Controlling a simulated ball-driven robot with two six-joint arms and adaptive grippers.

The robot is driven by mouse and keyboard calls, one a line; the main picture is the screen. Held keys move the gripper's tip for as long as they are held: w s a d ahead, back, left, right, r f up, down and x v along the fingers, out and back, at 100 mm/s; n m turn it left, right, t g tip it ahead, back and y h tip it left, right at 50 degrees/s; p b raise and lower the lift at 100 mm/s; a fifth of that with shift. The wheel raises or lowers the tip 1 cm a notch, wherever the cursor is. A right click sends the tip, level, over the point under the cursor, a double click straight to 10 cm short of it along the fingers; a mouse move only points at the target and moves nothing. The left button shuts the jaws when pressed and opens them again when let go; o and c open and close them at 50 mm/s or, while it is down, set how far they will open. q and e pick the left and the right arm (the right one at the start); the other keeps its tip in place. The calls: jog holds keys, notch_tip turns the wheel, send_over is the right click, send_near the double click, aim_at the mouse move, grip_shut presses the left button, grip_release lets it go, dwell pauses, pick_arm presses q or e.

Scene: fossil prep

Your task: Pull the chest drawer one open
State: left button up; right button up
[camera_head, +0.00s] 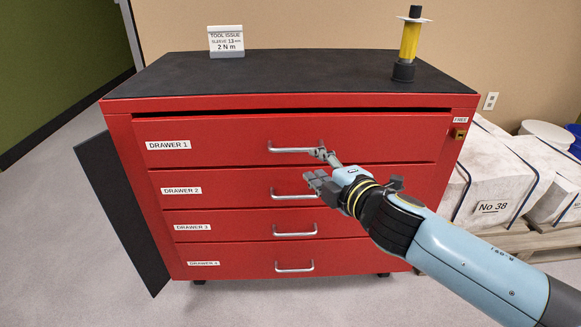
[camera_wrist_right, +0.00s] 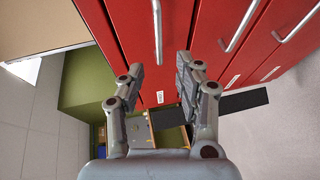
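The red tool chest has drawer 1 (camera_head: 225,137) at the top, with a white label and a silver bar handle (camera_head: 290,150). A dark gap shows above the drawer front; I cannot tell whether the drawer is slightly out. My right gripper (camera_head: 318,166) is at the right end of this handle. In the right wrist view, the right gripper (camera_wrist_right: 160,75) is open, its fingers apart on either side of the line of the handle (camera_wrist_right: 157,30). Neither finger clearly touches the bar. My left gripper is not in view.
Drawer 2 (camera_head: 230,188) and two more drawers are below, with similar handles. A yellow-handled tool (camera_head: 409,42) and a sign (camera_head: 226,41) stand on the black top (camera_head: 300,75). White strapped blocks (camera_head: 490,190) are at right. Floor at front left is clear.

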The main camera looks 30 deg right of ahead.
aim_at(297, 150)
jog(key=x, duration=1)
jog(key=shift+w, duration=0.25)
grip_shut()
